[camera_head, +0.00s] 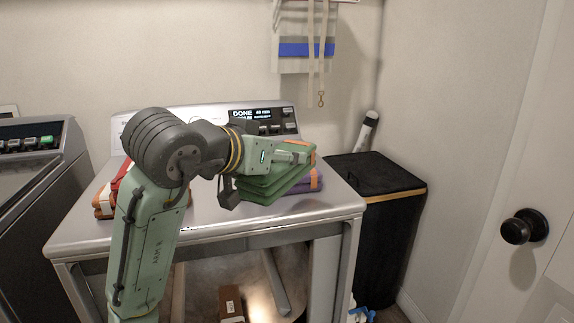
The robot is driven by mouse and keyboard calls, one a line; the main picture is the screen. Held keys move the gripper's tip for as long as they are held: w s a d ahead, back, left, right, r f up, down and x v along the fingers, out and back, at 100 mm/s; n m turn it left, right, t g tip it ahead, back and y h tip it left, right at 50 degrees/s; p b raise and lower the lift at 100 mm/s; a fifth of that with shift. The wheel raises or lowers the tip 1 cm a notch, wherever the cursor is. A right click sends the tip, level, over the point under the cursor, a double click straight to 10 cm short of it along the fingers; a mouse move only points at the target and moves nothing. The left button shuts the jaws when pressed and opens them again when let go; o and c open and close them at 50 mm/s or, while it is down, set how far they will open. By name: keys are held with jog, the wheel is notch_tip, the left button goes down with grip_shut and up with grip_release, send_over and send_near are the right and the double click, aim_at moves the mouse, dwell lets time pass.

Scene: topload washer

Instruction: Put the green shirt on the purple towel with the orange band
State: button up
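The folded green shirt (262,191) lies on the right part of the washer's top. The purple towel (317,183) shows beneath it at its right side, with a bit of orange band; the rest of the towel is hidden. The shirt appears to rest on the towel, slightly tilted, though the contact cannot be seen fully. My gripper (296,157) is directly over or against the shirt's upper surface. Its fingers are small and partly merged with the green cloth, so I cannot tell whether they are open or hold the fabric.
The grey washer (215,225) has a raised control panel with a lit display (255,115). Red and orange folded cloth (104,203) lies at the left, partly behind my arm. A black bin (385,215) stands right of the washer. The top's front right corner is clear.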

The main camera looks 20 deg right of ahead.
jog(key=w+d+p, duration=0.1)
jog(key=w, duration=0.4)
jog(key=w+d+f+p, duration=0.1)
jog(key=w+p, duration=0.1)
jog(key=w, duration=0.3)
jog(key=w+d+p, duration=0.1)
jog(key=w+d, duration=0.1)
jog(key=w, duration=0.3)
jog(key=shift+w+f, duration=0.15)
jog(key=shift+w+f+p, duration=0.1)
jog(key=shift+f+p, duration=0.5)
jog(key=shift+f, duration=1.4)
jog(key=o, duration=1.3)
jog(key=shift+c, duration=0.2)
jog(key=shift+r, duration=0.1)
jog(key=shift+a+r, duration=0.1)
jog(key=shift+a, duration=0.05)
jog(key=b+v, duration=0.3)
jog(key=v, duration=0.8)
jog(key=shift+s+a+r, duration=0.15)
jog(key=shift+s+a, duration=0.05)
jog(key=shift+s, duration=0.15)
